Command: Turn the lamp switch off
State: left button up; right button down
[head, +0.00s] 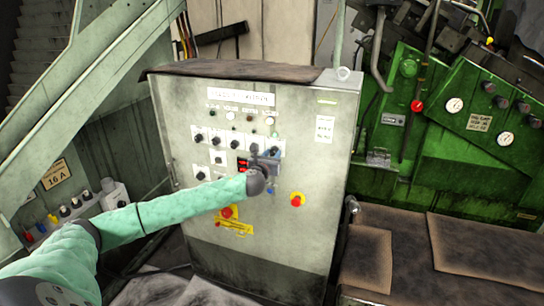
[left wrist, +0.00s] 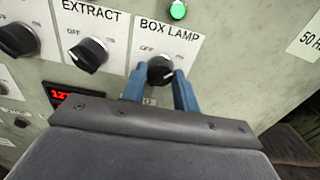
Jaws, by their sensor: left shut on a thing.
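The lamp switch (left wrist: 160,70) is a black rotary knob on a white plate reading "BOX LAMP", with OFF at its upper left and a faint ON at its right. My left gripper (left wrist: 159,84) has its two blue fingers on either side of the knob, shut on it. A green indicator lamp (left wrist: 178,10) glows just above the plate. Which way the knob points is hard to tell between the fingers. In the head view my left gripper (head: 266,164) is at the right part of the grey control cabinet (head: 300,240) and hides the knob.
A similar EXTRACT knob (left wrist: 88,55) is close to the left. A red digital display (left wrist: 65,95) lies below it. Red emergency buttons (head: 297,200) and (head: 227,212) stand out lower on the panel. A green machine (head: 440,150) is at the right, stairs at the left.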

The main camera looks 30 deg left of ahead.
pick_arm(q)
jog(key=shift+n, duration=0.4)
jog(key=n+b, duration=0.4)
jog(key=n, duration=0.8)
jog(key=shift+b, duration=0.4)
jog(key=shift+n+b, duration=0.35)
jog(key=shift+n, duration=2.15)
pick_arm(e)
jog(key=w+a+r, duration=0.1)
jog(key=r, duration=0.7)
jog(key=w+a+r, duration=0.2)
jog(key=r, duration=0.6)
jog(key=shift+w+a+r+y, duration=0.3)
jog(key=shift+r, duration=0.1)
pick_arm(q)
jog(key=o, duration=1)
pick_arm(e)
jog(key=shift+w+r, duration=0.1)
